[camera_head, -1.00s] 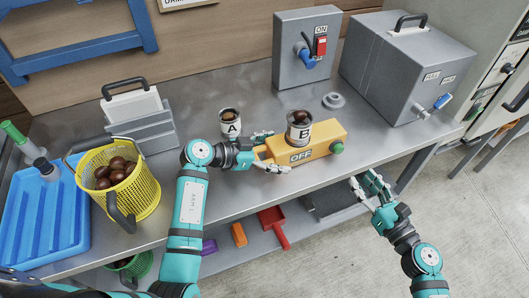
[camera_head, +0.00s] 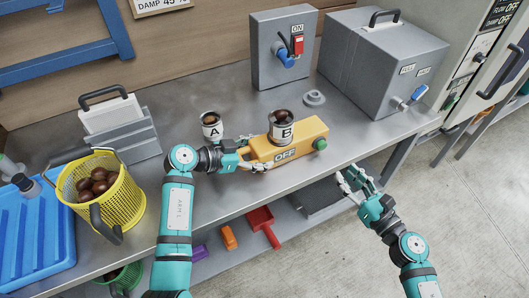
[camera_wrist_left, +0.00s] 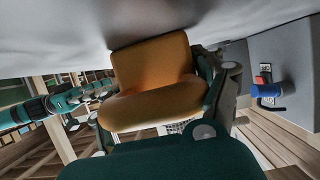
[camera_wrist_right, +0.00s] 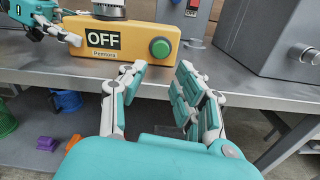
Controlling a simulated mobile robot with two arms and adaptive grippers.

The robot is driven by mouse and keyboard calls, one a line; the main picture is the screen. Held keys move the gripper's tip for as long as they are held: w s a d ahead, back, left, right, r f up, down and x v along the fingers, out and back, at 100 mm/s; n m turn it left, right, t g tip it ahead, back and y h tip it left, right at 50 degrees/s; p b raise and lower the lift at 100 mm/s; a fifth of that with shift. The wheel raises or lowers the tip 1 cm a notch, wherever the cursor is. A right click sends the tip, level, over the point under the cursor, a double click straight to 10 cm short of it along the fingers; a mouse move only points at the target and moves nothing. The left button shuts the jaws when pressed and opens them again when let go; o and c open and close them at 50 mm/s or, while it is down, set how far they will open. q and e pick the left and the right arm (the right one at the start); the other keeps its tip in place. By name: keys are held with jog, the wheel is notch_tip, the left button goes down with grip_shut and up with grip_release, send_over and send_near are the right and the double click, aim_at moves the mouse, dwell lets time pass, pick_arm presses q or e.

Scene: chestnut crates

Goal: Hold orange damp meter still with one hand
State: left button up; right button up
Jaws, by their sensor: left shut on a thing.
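The orange damp meter (camera_head: 300,139) lies on the metal bench, with an OFF label on its front and a green button (camera_head: 320,144) at its right end. A cup marked B (camera_head: 282,130) holding chestnuts sits on top of it. My left gripper (camera_head: 252,153) is shut on the meter's left end; the orange body fills the left wrist view (camera_wrist_left: 155,75) between the fingers. My right gripper (camera_head: 353,181) is open and empty in front of the bench edge, below and right of the meter. In the right wrist view its open fingers (camera_wrist_right: 160,85) point toward the meter (camera_wrist_right: 140,40).
Cup A (camera_head: 211,128) stands behind my left gripper. A yellow basket of chestnuts (camera_head: 125,205) and a blue tray (camera_head: 40,235) are at left. A grey switch box (camera_head: 270,65) and a large grey box (camera_head: 365,70) stand behind. A red scoop (camera_head: 262,222) lies on the lower shelf.

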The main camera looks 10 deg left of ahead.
jog(key=c, duration=0.4)
jog(key=shift+s+d+r, duration=0.1)
jog(key=shift+s+r, duration=0.1)
jog(key=shift+s, duration=0.1)
grip_shut()
jog(key=shift+s+d+r+n+g+h, duration=0.25)
jog(key=shift+s+d+n+g, duration=0.1)
jog(key=shift+s+d+g, duration=0.2)
jog(key=shift+s+d+r+n+g+h, duration=0.2)
jog(key=shift+s+d+n+g, duration=0.25)
jog(key=shift+s, duration=0.2)
jog(key=shift+s+d+r+n+g+h, duration=0.3)
jog(key=shift+s+d+g, duration=0.2)
jog(key=shift+s, duration=0.1)
jog(key=shift+f, duration=0.1)
